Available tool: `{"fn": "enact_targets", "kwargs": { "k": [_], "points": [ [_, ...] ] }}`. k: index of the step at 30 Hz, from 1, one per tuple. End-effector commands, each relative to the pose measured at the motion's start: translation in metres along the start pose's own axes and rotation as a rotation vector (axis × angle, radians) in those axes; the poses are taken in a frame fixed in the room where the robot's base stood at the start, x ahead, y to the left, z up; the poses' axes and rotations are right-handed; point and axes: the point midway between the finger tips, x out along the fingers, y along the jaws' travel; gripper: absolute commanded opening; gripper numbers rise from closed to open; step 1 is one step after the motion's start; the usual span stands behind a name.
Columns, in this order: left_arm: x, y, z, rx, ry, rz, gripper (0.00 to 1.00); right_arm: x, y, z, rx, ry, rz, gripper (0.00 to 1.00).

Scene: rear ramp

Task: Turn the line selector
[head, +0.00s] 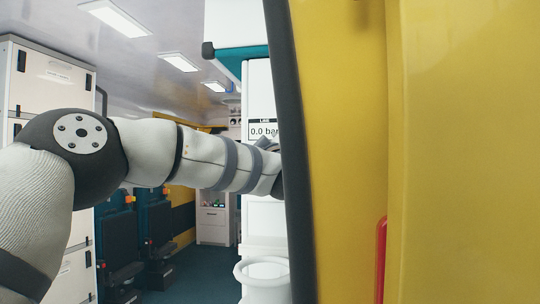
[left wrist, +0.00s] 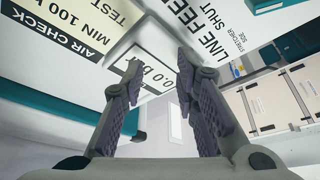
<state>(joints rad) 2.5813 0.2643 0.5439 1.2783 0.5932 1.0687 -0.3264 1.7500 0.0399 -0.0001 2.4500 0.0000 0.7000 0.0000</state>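My left gripper (left wrist: 158,70) is open in the left wrist view, its two dark ridged fingers apart with nothing between them. A white panel lies beyond the fingertips. On it a gauge display (left wrist: 155,76) reads "0.0 b", partly covered by a finger. A label (left wrist: 212,35) reads "LINE FEED" and "SHUT". I cannot make out the line selector itself in either view. In the head view the display (head: 262,131) reads "0.0 bar" under "LINE". My left arm reaches toward it, and its end is hidden behind a dark-edged yellow panel. My right gripper is not in view.
The yellow panel (head: 345,150) with its dark edge fills the right of the head view, close to my left arm. A red bar (head: 381,262) is on it. A white round container (head: 262,278) stands below the arm. Dark seats (head: 118,240) and white cabinets (head: 50,80) are at left.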

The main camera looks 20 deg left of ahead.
Motion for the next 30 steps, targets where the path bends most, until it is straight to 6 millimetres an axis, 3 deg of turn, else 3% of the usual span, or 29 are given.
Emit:
{"fn": "enact_targets", "kwargs": {
  "k": [5,8,12,15,18,22,30],
  "points": [
    [-0.001,-0.016,0.003,0.087,-0.001,0.007,0.28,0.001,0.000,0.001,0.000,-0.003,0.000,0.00],
    [-0.014,-0.058,0.006,0.395,-0.005,0.067,0.28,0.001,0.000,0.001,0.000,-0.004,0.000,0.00],
    [-0.070,-0.111,0.023,0.842,-0.023,0.250,0.28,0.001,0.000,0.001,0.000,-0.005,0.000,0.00],
    [-0.111,-0.124,0.033,0.998,-0.019,0.368,0.28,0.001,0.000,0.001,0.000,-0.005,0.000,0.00],
    [-0.131,-0.127,0.036,1.058,-0.008,0.429,0.28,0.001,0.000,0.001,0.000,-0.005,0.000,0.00],
    [-0.119,-0.120,0.040,1.069,-0.002,0.440,0.28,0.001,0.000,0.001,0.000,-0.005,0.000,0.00],
    [-0.056,-0.097,0.056,1.070,-0.004,0.439,0.28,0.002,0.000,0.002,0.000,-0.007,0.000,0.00]
  ]
}}
